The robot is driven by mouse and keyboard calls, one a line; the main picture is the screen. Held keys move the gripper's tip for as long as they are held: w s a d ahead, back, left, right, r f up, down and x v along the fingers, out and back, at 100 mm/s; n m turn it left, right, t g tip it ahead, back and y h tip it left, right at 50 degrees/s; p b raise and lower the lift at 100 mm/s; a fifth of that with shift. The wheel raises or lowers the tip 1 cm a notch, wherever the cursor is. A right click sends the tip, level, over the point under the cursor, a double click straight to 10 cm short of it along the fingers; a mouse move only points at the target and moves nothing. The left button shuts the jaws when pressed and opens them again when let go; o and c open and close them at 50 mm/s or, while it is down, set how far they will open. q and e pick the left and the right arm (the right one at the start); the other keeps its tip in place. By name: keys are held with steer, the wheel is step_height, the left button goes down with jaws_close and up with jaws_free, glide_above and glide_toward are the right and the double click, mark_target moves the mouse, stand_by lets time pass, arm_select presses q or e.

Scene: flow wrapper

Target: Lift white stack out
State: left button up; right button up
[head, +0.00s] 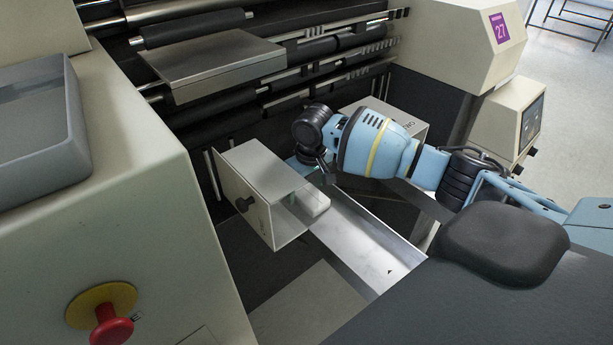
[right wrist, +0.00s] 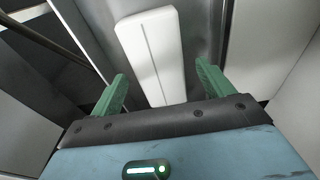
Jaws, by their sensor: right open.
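The white stack (right wrist: 152,50) lies in a metal channel, with a thin dark line along its length. In the head view the white stack (head: 312,203) shows at the open end of a metal box, its rear part hidden under the box. My right gripper (right wrist: 160,85) is open, with a green finger on each side of the near end of the stack and no clear contact. My left gripper is not in view.
The metal box (head: 262,172) with a black knob stands left of the right gripper. The channel (head: 370,245) runs empty toward the front right. Rollers (head: 330,45) and a metal plate (head: 213,68) lie behind. A red stop button (head: 112,330) is at the lower left.

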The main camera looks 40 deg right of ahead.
steer(key=shift+w+f, duration=0.1)
steer(key=shift+f, duration=0.65)
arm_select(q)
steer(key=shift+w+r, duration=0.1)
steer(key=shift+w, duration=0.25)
arm_select(e)
steer(key=shift+f, duration=0.1)
steer(key=c, duration=1.1)
steer(key=shift+o, duration=0.2)
steer(key=shift+r+p, duration=0.65)
steer(key=shift+r, duration=0.6)
steer(key=shift+r+p, duration=0.7)
steer(key=shift+r, duration=0.65)
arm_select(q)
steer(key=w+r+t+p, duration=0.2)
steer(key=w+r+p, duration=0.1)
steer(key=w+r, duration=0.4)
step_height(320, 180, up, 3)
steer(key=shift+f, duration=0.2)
arm_select(e)
step_height(320, 180, up, 7)
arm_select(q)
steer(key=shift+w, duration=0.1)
arm_select(e)
steer(key=shift+f, duration=0.1)
